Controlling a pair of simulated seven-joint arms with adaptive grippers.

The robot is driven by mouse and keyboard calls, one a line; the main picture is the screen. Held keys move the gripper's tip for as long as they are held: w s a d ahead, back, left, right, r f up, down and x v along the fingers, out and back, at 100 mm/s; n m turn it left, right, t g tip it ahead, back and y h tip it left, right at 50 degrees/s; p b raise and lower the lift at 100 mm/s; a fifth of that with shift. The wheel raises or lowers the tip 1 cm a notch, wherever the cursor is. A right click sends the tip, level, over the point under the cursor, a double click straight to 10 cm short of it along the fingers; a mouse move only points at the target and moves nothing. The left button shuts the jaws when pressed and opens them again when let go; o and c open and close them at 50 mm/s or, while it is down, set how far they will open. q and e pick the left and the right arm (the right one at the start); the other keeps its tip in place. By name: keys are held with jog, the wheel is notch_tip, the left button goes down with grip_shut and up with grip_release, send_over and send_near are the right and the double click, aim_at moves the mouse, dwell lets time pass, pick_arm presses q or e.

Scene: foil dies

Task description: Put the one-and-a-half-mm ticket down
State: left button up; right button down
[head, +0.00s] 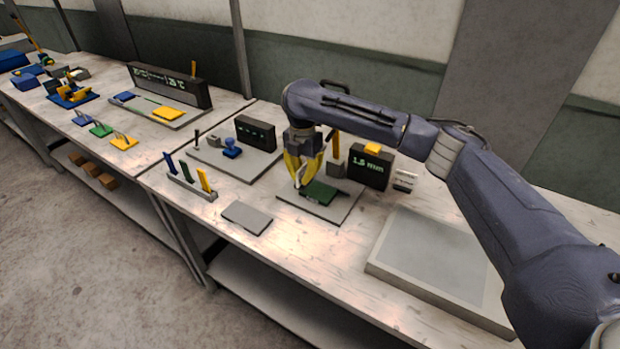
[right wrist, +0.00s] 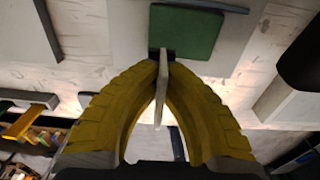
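The green ticket (head: 318,193) is a small flat plate at a grey pad (head: 345,209), in front of the dark sign that reads 1.5 mm (head: 370,167). My right gripper (head: 299,182) points down at the ticket's left end. In the right wrist view, the yellow fingers of my right gripper (right wrist: 161,80) are closed on a thin pale upright tab. The tab meets a dark piece at the edge of the green ticket (right wrist: 185,38). I cannot tell whether the ticket rests on the pad or hangs just above it. My left gripper is not in view.
A small white card holder (head: 405,181) stands right of the sign. A large grey tray (head: 375,268) is on the right. A rack (head: 192,187) with blue and yellow upright pieces and a grey plate (head: 247,217) lie left. Bare bench lies in front of the pad.

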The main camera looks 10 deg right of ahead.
aim_at(310, 187)
jog(key=shift+w+d, duration=1.2)
jog(key=shift+f, duration=1.75)
jog(key=shift+f, duration=0.15)
jog(key=c, duration=1.6)
grip_release()
notch_tip(310, 187, up, 8)
jog(key=shift+f, duration=0.1)
